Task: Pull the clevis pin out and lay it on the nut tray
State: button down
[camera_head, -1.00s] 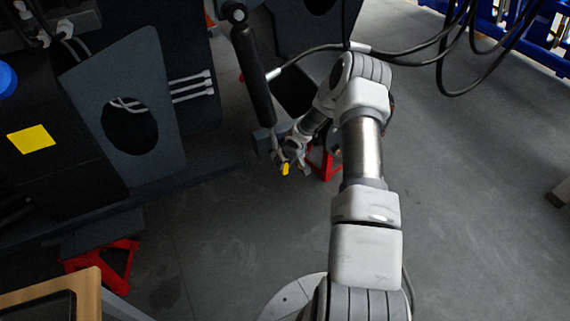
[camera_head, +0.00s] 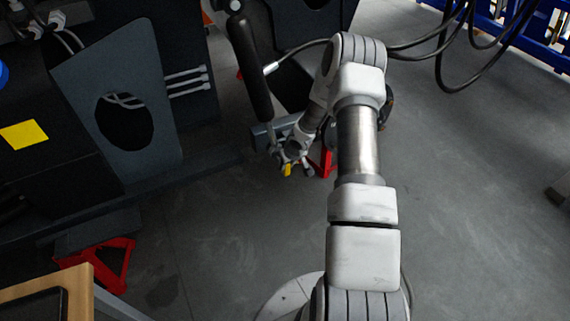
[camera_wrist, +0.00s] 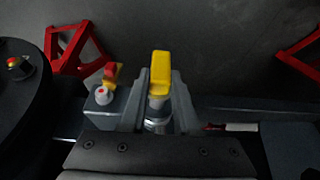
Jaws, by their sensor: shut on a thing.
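The clevis pin, with a yellow handle (camera_wrist: 160,75) and a grey shaft below it, stands between the fingers of my gripper (camera_wrist: 161,88) in the wrist view. The fingers are shut on it. In the head view its yellow end shows as a small patch (camera_head: 287,170) at my gripper (camera_head: 291,160), near the lower end of a dark cylinder (camera_head: 250,75). Whether the shaft is still in its bore is hidden. The nut tray is not clearly identifiable; a dark tray-like surface (camera_head: 35,305) with a wooden edge is at the bottom left of the head view.
A small red and yellow part (camera_wrist: 110,75) with a round knob stands left of my fingers. Red stands (camera_head: 110,262) are on the floor. The dark chassis plate (camera_head: 120,90) rises at left. Black hoses (camera_head: 465,50) hang at upper right. Open floor lies at right.

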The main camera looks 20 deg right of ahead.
jog(key=s+b, duration=0.4)
jog(key=s, duration=0.2)
jog(key=shift+s+d, duration=0.15)
dwell(0.7)
jog(key=shift+r, duration=0.1)
dwell(0.4)
jog(key=w+a+r, duration=0.3)
jog(key=a+r, duration=1.4)
jog(key=p+v, duration=2.5)
jog(key=p, duration=0.1)
jog(key=shift+w+a+r+p, duration=0.2)
jog(key=shift+r+p, duration=0.1)
jog(key=shift+r, duration=0.15)
jog(key=shift+a, duration=0.2)
